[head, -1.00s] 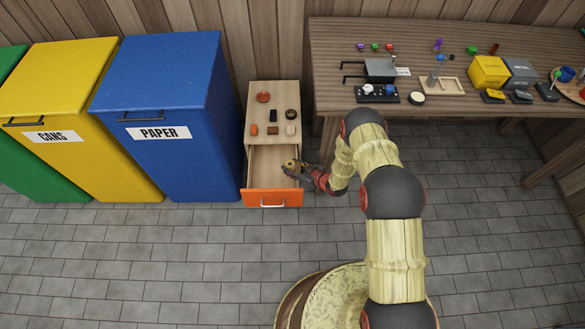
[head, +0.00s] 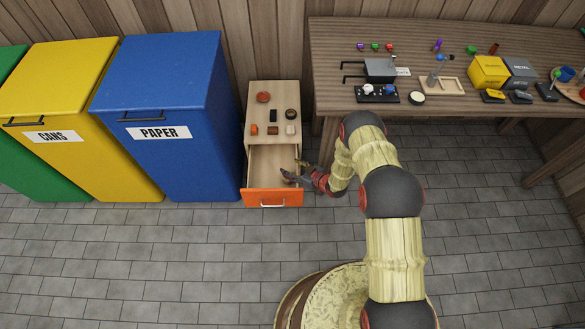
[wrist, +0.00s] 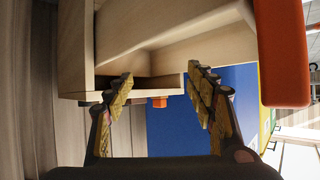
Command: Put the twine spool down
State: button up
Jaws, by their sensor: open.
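My gripper (head: 290,176) is over the right part of the open drawer (head: 265,163) in the head view. Its fingers are spread, with nothing between them. The wrist view also shows the two fingers apart (wrist: 160,83), with the drawer's pale wood and its orange front (wrist: 283,50) beyond. I cannot make out the twine spool in either current view. The part of the drawer under and beside my gripper is partly hidden, so I cannot tell where the spool lies.
Several small items, among them a red round dish (head: 263,97), stand on the cabinet top. A blue PAPER bin (head: 160,80) stands left of the cabinet. A cluttered wooden workbench (head: 340,45) stands to the right.

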jog(key=shift+r, duration=0.1)
jog(key=shift+r, duration=0.3)
jog(key=shift+p+v, duration=2.2)
jog(key=shift+v, duration=3.95)
jog(key=shift+a+r, duration=0.1)
jog(key=shift+r, duration=0.05)
